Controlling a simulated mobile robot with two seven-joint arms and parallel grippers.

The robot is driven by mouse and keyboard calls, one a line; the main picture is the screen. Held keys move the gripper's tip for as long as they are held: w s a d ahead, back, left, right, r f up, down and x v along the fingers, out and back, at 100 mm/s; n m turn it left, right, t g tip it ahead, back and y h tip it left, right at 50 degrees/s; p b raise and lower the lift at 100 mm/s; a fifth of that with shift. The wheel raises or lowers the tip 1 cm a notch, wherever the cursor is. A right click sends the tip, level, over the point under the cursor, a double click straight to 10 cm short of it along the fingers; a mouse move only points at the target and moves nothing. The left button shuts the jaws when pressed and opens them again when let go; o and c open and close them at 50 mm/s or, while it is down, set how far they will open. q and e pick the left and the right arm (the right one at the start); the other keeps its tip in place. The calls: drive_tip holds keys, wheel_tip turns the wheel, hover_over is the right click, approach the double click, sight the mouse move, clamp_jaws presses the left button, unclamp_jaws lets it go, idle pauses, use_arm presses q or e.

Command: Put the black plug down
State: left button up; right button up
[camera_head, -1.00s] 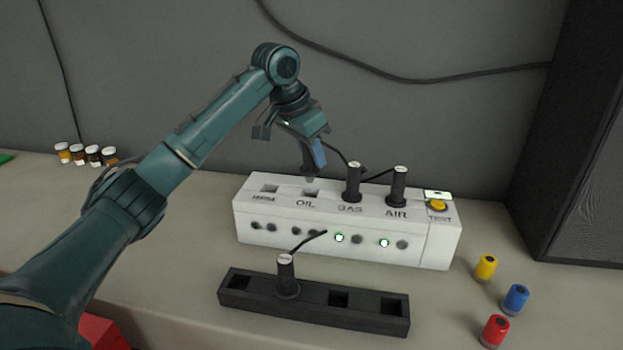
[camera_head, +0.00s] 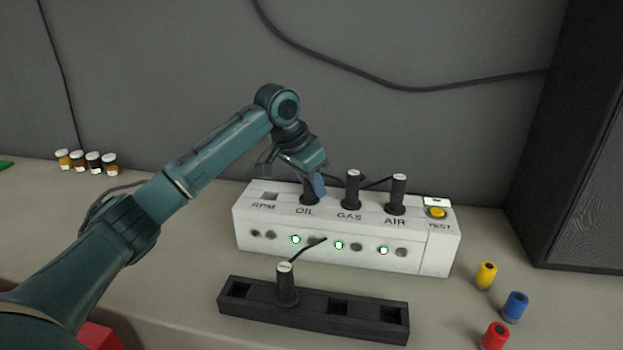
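My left gripper (camera_head: 312,188) is at the OIL socket of the white box (camera_head: 345,232), around the top of a black plug (camera_head: 308,193). The plug stands upright in the OIL socket, and its upper part is hidden by the gripper. Two more black plugs stand in the GAS socket (camera_head: 353,189) and the AIR socket (camera_head: 398,194). The RPM socket (camera_head: 270,196) is empty. Another black plug (camera_head: 286,284) stands in the black holder (camera_head: 312,316) in front. Green lights show below OIL, GAS and AIR. My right gripper is not in view.
A yellow test button (camera_head: 437,212) is on the box's right end. Yellow (camera_head: 486,275), blue (camera_head: 515,306) and red (camera_head: 494,336) cylinders stand at the right. Several small jars (camera_head: 86,161) stand at the back left. A dark cabinet (camera_head: 580,140) rises at the right.

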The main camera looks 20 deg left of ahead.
use_arm(q)
drive_tip(key=o, duration=0.3)
drive_tip(key=shift+o, duration=0.2)
drive_tip(key=shift+r, duration=0.2)
drive_tip(key=v, duration=1.2)
drive_tip(key=shift+r, duration=0.2)
